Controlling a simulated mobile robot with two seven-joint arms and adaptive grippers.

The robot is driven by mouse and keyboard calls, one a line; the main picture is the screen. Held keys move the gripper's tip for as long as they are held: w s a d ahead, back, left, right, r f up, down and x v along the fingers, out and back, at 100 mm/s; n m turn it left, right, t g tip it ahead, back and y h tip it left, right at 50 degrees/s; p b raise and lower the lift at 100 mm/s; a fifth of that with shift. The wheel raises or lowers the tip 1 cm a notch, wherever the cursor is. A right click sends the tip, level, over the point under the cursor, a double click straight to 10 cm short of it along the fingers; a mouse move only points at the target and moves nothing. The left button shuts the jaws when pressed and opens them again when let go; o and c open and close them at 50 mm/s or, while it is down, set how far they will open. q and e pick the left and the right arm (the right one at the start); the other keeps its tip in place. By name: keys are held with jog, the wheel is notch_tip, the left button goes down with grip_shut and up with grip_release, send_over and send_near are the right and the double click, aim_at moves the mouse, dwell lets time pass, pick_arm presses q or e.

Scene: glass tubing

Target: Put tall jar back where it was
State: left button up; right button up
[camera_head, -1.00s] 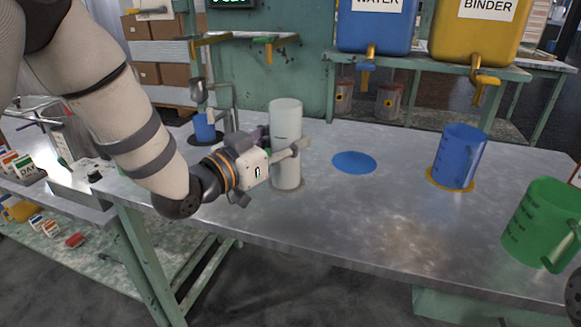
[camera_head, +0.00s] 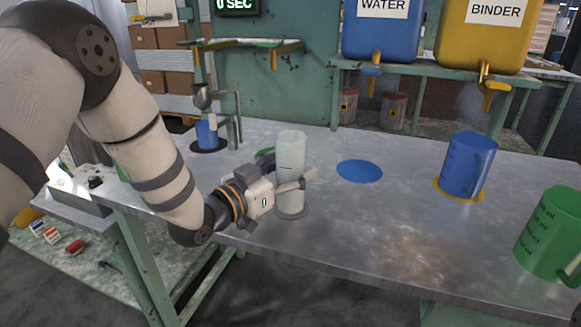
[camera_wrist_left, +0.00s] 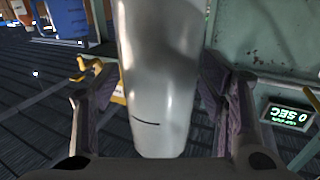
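The tall jar (camera_head: 291,153) is a pale, translucent, narrow cylinder standing upright near the table's front left. Its base is at a grey round mark (camera_head: 291,214); I cannot tell whether it fully rests there. My left gripper (camera_head: 298,183) reaches in from the left, with one finger across the jar's near side. In the left wrist view the jar (camera_wrist_left: 158,90) fills the middle, with finger pads close against both sides. That view is upside down. The gripper appears shut on the jar. My right gripper is not in view.
A blue jug (camera_head: 467,165) stands on a yellow mark at the right, and a green jug (camera_head: 550,235) is at the right edge. A flat blue disc (camera_head: 360,171) lies right of the jar. A small blue cup (camera_head: 207,134) stands behind left. The table (camera_head: 385,225) is clear in front.

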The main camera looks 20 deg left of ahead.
pick_arm(q)
jog(key=shift+r, duration=0.3)
jog(key=p+v, duration=0.1)
jog(key=v, duration=1.1)
jog(key=shift+f, duration=0.15)
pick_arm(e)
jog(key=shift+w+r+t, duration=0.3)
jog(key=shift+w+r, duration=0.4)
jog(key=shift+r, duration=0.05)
